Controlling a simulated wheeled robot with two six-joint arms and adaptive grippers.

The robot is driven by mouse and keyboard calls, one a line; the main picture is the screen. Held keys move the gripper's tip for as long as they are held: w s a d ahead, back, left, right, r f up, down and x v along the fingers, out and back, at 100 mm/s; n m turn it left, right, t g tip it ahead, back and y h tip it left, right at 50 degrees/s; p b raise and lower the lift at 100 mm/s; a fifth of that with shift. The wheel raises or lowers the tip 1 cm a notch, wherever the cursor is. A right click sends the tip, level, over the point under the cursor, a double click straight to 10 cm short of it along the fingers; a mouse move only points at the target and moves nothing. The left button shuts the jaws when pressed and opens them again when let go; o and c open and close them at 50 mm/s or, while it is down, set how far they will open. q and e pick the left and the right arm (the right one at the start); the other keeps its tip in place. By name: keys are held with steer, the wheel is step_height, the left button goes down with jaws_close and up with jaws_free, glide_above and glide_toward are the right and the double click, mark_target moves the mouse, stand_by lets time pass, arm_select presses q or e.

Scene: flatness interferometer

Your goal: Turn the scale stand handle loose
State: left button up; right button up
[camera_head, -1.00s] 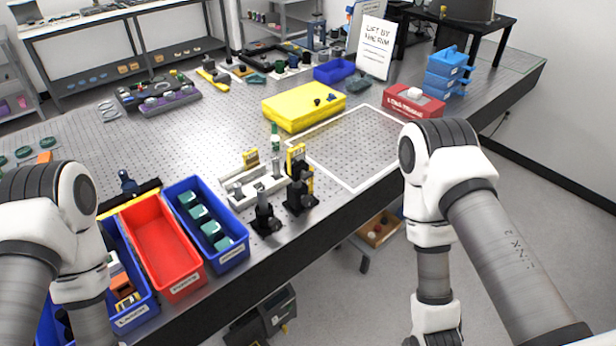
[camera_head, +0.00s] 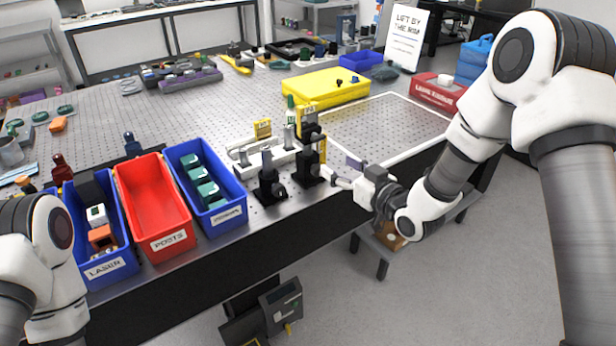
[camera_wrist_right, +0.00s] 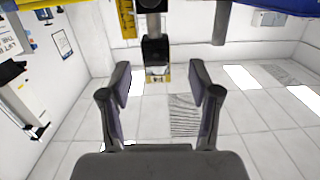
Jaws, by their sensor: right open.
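The scale stand (camera_head: 312,165) is a black post stand with a yellow scale, upright near the front edge of the table. In the right wrist view its yellow scale (camera_wrist_right: 127,18) and a dark block (camera_wrist_right: 155,50) show at the top. I cannot clearly make out which part is the handle. My right gripper (camera_head: 343,174) is just right of the stand, pointing toward it. In the right wrist view its fingers (camera_wrist_right: 160,78) are apart with nothing held; the dark block lies beyond the gap between them. My left gripper is out of view; only its arm shows at the lower left.
A shorter black post stand (camera_head: 269,182) and a white fixture (camera_head: 243,157) stand left of the scale stand. Blue (camera_head: 243,216) and red (camera_head: 181,246) bins line the front edge. A yellow case (camera_head: 325,92) lies behind. The white-outlined area (camera_head: 374,118) at right is clear.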

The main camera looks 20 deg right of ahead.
mark_target(321, 138)
steer(key=shift+t, duration=0.6)
steer(key=w+r, duration=0.1)
steer(key=w, duration=0.1)
steer(key=w+a+r+p, duration=0.1)
steer(key=w, duration=0.1)
steer(key=w+a+r, duration=0.1)
steer(key=w, duration=0.2)
steer(key=shift+w, duration=0.1)
steer(key=shift+w+a, duration=0.15)
steer(key=shift+w, duration=0.35)
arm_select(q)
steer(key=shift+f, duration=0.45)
arm_select(e)
steer(key=shift+s, duration=0.1)
steer(key=c, duration=1.2)
